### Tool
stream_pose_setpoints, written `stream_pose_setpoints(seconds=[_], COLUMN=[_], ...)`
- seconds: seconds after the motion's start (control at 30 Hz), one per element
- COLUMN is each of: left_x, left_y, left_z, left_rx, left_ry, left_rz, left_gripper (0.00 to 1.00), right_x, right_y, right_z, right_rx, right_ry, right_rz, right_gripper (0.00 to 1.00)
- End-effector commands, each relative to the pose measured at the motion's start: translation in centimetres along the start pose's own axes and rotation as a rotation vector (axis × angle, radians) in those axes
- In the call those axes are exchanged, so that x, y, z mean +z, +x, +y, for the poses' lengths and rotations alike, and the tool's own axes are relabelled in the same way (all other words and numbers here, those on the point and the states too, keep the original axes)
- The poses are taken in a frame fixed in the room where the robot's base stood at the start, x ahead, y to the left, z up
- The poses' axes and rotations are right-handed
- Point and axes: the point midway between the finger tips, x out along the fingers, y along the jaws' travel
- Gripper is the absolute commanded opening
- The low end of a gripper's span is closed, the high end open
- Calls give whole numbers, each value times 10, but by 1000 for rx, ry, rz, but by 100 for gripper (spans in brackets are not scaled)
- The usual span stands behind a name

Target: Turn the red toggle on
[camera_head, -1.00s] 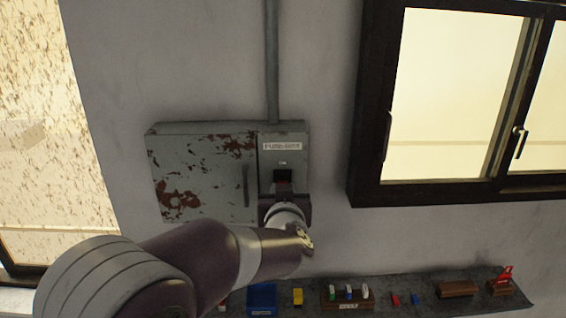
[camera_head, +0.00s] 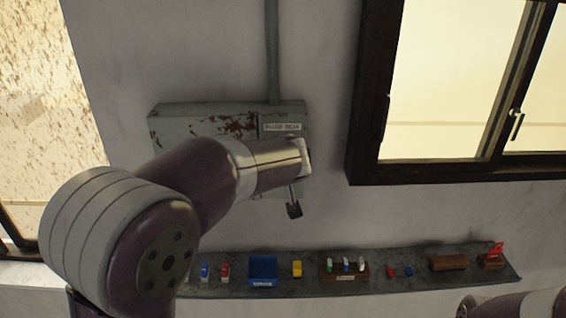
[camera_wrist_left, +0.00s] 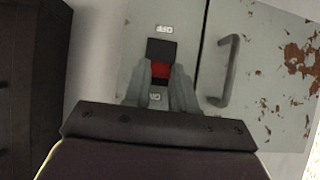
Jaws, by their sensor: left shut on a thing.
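The red toggle (camera_wrist_left: 160,71) shows in the left wrist view between the fingertips of my left gripper (camera_wrist_left: 160,80), which is shut on it. The toggle sits in a dark slot, nearer the ON label (camera_wrist_left: 154,97) than the OFF label (camera_wrist_left: 164,29); this view is upside down against the head view. The grey, rust-marked fuse box (camera_head: 190,124) hangs on the wall in the head view. My left arm covers most of its front there, so the toggle is hidden in that view. My right gripper is not clearly in view.
A wall shelf (camera_head: 215,287) below holds small red and blue pieces, a blue tray (camera_head: 262,272), a yellow block (camera_head: 297,268) and wooden blocks. A dark-framed window (camera_head: 362,150) is right of the box. Part of my right arm shows at the lower right.

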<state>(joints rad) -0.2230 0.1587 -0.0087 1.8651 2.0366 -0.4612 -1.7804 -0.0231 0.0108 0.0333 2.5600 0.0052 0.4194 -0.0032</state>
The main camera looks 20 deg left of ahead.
Motion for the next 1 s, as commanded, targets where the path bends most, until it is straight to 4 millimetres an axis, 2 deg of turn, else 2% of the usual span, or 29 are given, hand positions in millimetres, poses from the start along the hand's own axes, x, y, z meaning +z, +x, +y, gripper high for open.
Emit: stream_pose_setpoints(seconds=[0.27, 0.3, 0.33, 0.37, 0.6, 0.7, 0.77, 1.0], left_x=[-4, -4, -4, -4, -2, -2, -2, -2], left_y=[-2, -2, -2, -2, -1, -8, -18, -84], left_z=[0, 0, 0, 0, 0, 0, 0, 1], left_rx=[3, 3, 3, 2, 1, 1, 3, 6], left_ry=[-2, -2, -2, -2, 0, 0, -1, -1], left_rz=[9, 9, 9, 8, 4, 6, 7, 9], left_gripper=[0, 38, 48, 51, 51, 51, 51, 51], right_x=[0, 0, 0, 0, 0, 0, 0, 0], right_y=[0, -1, -1, 0, 0, 0, 1, 3], right_z=[0, 0, 0, 0, 0, 0, 0, 0], right_rx=[0, 0, 0, 0, 0, 0, 0, 0], right_ry=[0, 0, 0, 0, 0, 0, 0, 0], right_rz=[0, 0, 0, 0, 0, 0, 0, 0], right_gripper=[51, 51, 51, 51, 51, 51, 51, 51])
